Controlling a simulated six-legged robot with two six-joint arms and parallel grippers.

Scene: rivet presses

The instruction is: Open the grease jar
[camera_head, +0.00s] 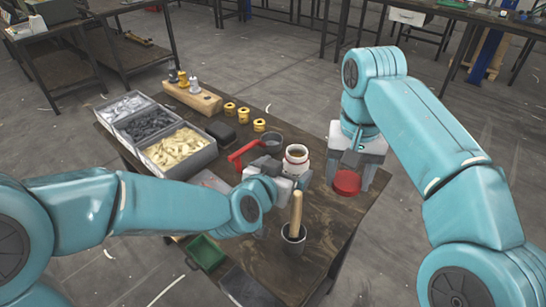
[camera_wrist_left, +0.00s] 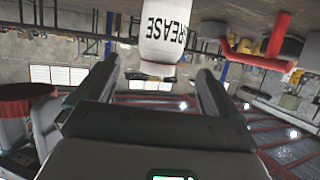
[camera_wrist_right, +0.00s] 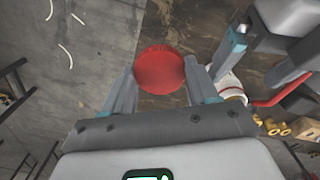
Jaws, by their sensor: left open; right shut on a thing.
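The grease jar (camera_head: 296,157) is white and stands upright on the table with its top uncovered and brown contents showing. It also shows in the left wrist view (camera_wrist_left: 166,30), with its GREASE label upside down. My left gripper (camera_wrist_left: 158,72) is open beside the jar, its fingers spread around the line of the jar. Whether they touch it I cannot tell. The red lid (camera_head: 346,182) is off the jar, to its right. My right gripper (camera_wrist_right: 160,74) is shut on the lid (camera_wrist_right: 161,62) and holds it above the table's right side.
A dark cup (camera_head: 293,238) with a wooden-handled tool stands in front of the jar. A red clamp-like tool (camera_head: 243,155) and a grey pot (camera_head: 271,139) are behind left. A sectioned parts bin (camera_head: 205,157) and several yellow bushings (camera_head: 244,114) lie further left.

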